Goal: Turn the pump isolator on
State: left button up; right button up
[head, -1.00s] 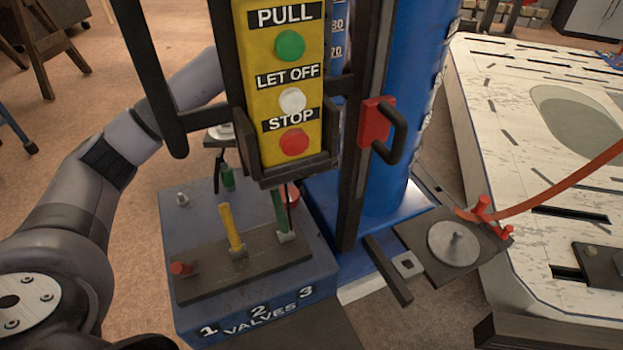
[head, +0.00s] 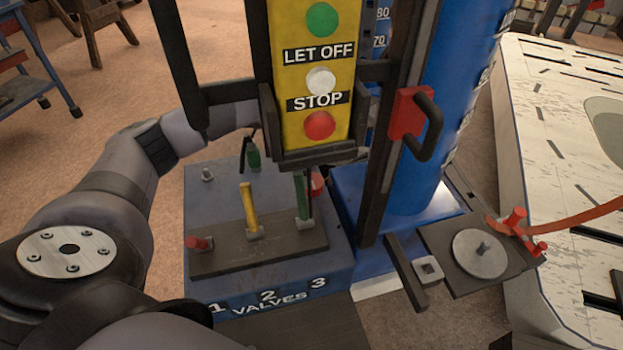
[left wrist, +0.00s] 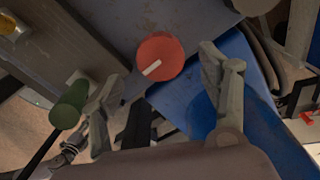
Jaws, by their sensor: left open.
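A round red knob with a white pointer line, which I take for the pump isolator (left wrist: 160,57), is on the blue-grey valve box in the left wrist view. Its line slants to the lower left. My left gripper (left wrist: 163,95) is open, one finger on each side below the knob, with no clear contact. In the head view a small red part (head: 317,184) shows behind the green lever and is probably the same knob. The left gripper is mostly hidden there behind the yellow button panel. My right gripper is not seen.
The yellow button panel (head: 313,75) hangs in front of the valve box (head: 220,287). A blue column (head: 440,110) rises close on the right.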

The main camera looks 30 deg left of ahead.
aim_at(312, 187)
pick_arm(q)
jog(key=shift+f, duration=2.3)
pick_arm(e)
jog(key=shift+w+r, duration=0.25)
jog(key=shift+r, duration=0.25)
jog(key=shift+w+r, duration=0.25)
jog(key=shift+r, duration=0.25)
pick_arm(q)
jog(key=c, duration=1.2)
jog(key=shift+o, duration=0.2)
